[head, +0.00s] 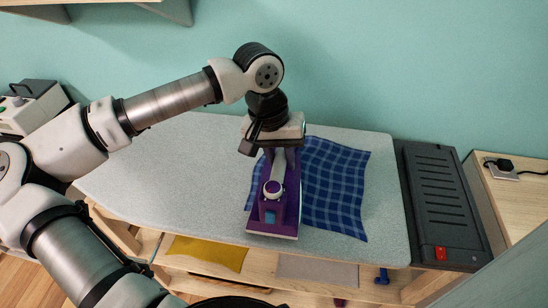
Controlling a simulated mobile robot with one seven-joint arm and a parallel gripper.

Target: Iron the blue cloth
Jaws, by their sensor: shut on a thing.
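The blue checked cloth (338,190) lies on the right part of the grey ironing board (180,160), mostly spread out with slightly wavy edges. A purple iron (286,212) stands over the left part of the cloth and hides some of it. Its near end reaches past the cloth's left side over bare board. My gripper (275,145) comes from above and is shut on the iron at its far end. The fingertips are largely hidden by the wrist. I cannot tell whether the iron's soleplate presses on the cloth or sits just above it.
A dark grey case (440,200) with a red switch stands right of the board. A wooden surface (520,205) with a plug and cable is farther right. A yellow cloth (207,252) and a grey cloth (318,270) lie on a shelf below. The board's left part is clear.

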